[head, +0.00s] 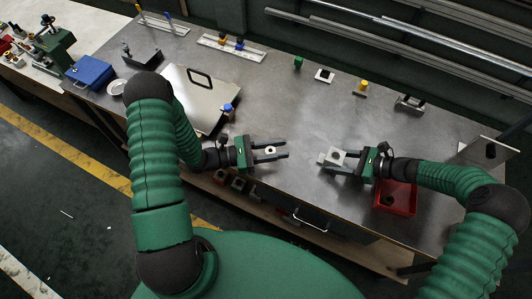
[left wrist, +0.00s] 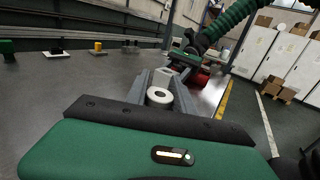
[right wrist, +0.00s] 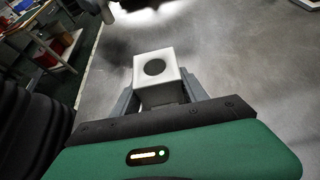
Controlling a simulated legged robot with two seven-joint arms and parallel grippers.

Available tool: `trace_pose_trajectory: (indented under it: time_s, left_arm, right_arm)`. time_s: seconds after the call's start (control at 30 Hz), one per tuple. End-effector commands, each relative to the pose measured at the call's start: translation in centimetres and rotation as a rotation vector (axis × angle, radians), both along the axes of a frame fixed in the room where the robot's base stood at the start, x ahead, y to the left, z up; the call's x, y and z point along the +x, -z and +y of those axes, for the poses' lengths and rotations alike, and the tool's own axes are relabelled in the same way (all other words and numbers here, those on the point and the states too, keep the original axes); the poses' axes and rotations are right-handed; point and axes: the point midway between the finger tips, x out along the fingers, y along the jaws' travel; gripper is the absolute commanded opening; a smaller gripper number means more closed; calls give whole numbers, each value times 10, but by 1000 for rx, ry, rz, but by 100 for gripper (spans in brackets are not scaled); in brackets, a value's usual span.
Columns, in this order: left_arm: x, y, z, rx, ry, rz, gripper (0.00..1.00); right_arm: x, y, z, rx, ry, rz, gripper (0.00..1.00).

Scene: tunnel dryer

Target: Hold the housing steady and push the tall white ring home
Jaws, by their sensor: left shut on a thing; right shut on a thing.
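The tall white ring (head: 270,151) is between the fingers of my left gripper (head: 282,150), which is shut on it above the bench. In the left wrist view the ring (left wrist: 160,97) shows its round hole facing up. The housing (head: 337,157), a white block, is between the fingers of my right gripper (head: 325,159), which is shut on it. In the right wrist view the housing (right wrist: 154,70) shows a dark round bore in its top face. The two grippers face each other, with a clear gap between ring and housing. The ring is outside the bore.
A red bin (head: 397,204) sits beside my right gripper at the front. A silver panel (head: 195,103) with a dark handle lies at left. A green block (head: 298,62), a yellow-topped part (head: 361,86) and a grey fixture (head: 408,103) stand along the back. The bench middle is clear.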

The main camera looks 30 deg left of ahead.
Motion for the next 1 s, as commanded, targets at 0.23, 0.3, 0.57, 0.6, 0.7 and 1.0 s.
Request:
trace_pose_trajectory:
  time_s: [0.23, 0.3, 0.57, 0.6, 0.7, 1.0]
  left_arm:
    - [70, -44, -104, -3, 17, -2, 0]
    - [82, -58, -133, -3, 22, -1, 0]
    - [94, -84, -186, -1, 36, 4, 0]
    - [94, -84, -188, -1, 37, 4, 0]
    - [94, -85, -188, -1, 36, 4, 0]
    - [95, -79, -187, -3, 35, 6, 0]
  right_arm:
    - [0, 0, 0, 1, 0, 0, 15]
    - [0, 0, 0, 1, 0, 0, 15]
    - [0, 0, 0, 0, 0, 0, 15]
    - [0, 0, 0, 0, 0, 0, 15]
    - [0, 0, 0, 0, 0, 0, 15]
    - [0, 0, 0, 1, 0, 0, 15]
